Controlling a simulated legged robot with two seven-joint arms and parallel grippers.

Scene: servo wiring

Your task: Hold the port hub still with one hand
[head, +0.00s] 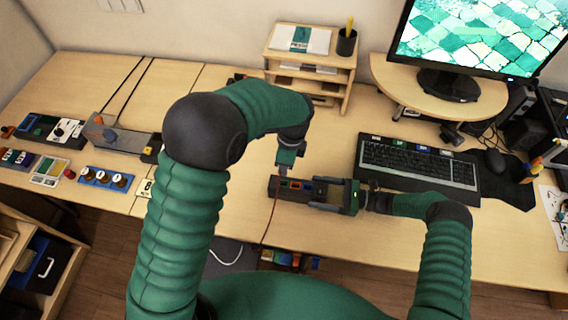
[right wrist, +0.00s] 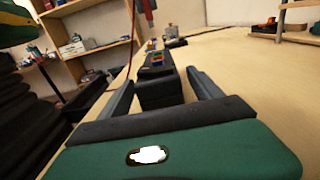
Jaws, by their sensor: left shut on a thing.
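The port hub (head: 283,194) is a dark block with coloured ports on top, lying on the desk in the middle of the head view. My right gripper (head: 314,194) points left at its right end. In the right wrist view its fingers (right wrist: 158,85) stand open on both sides of the hub (right wrist: 160,93), with narrow gaps visible. My left gripper (head: 286,168) points down just above the hub's left part, shut on the thin red cable (head: 271,216). The cable's held end is too small to make out. The cable hangs over the desk's front edge.
A black keyboard (head: 418,167) lies close behind and right of my right gripper. A wooden shelf (head: 311,62) and a monitor stand (head: 440,88) are at the back. Several devices, including a blue knob panel (head: 104,178), lie on the left. Desk in front of the hub is clear.

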